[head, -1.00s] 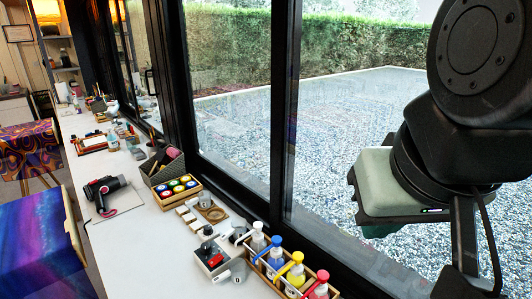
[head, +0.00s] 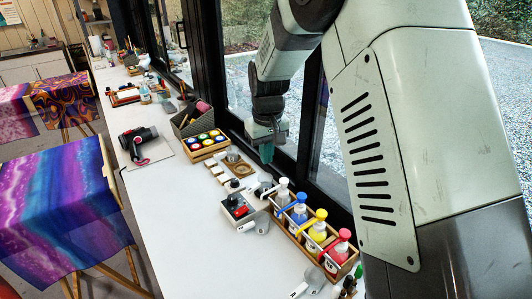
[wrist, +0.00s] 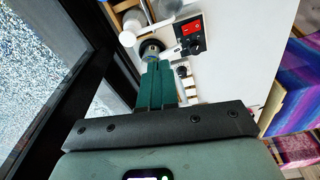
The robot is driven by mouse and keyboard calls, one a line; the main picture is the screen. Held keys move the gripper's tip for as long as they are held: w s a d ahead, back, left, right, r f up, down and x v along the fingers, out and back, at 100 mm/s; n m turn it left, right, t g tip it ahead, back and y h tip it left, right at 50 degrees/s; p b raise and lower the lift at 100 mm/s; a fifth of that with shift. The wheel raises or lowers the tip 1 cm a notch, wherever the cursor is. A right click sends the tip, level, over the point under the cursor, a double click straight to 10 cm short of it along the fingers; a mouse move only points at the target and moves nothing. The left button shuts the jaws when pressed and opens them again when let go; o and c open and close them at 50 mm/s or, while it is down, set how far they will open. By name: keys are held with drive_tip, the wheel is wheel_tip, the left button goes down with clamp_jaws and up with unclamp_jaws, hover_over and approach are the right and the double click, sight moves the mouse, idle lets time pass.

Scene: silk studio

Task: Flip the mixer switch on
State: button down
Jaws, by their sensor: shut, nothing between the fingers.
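A wooden rack (head: 301,238) of bottles with blue, yellow and red tops stands right of the mixer. A box of paint jars (head: 203,143) and a hair dryer (head: 138,138) lie farther back. The dark window frame (wrist: 75,100) is close beside my gripper. The counter's near left is clear.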

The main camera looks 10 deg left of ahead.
drive_tip(key=n+g, duration=0.1)
drive_tip(key=n, duration=0.1)
hover_over(246, 208)
wheel_tip(246, 208, down, 14)
drive_tip(key=shift+w+f, duration=0.1)
drive_tip(key=shift+f, duration=2.25)
